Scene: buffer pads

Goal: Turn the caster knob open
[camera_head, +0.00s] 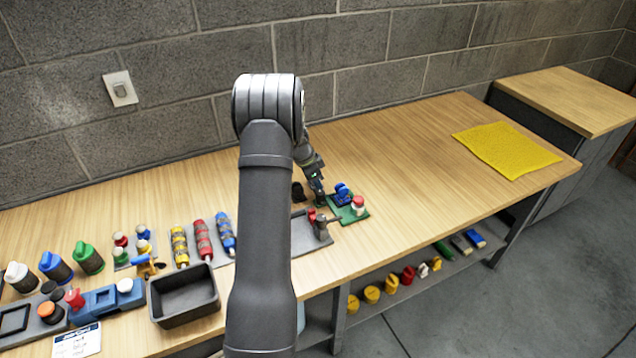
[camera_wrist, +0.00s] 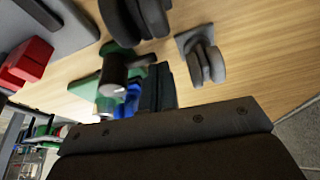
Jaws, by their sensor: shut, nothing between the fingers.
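A green board (camera_head: 347,214) lies on the bench just right of my gripper (camera_head: 320,200). It carries a blue part (camera_head: 342,193) and a red-and-white knob (camera_head: 358,203). In the wrist view the blue part (camera_wrist: 127,103) is partly hidden behind my gripper (camera_wrist: 157,84). My gripper is shut and empty, low over the board's left side; contact cannot be told. A grey plate with a dark wheel (camera_wrist: 203,58) is at the wrist view's top right. Which piece is the caster knob is not clear.
A grey board (camera_head: 313,247) with a dark upright piece (camera_head: 320,228) lies in front of my gripper. A black tray (camera_head: 184,295) and several colored handles stand to the left. The bench right of the green board is clear up to a yellow mat (camera_head: 507,150).

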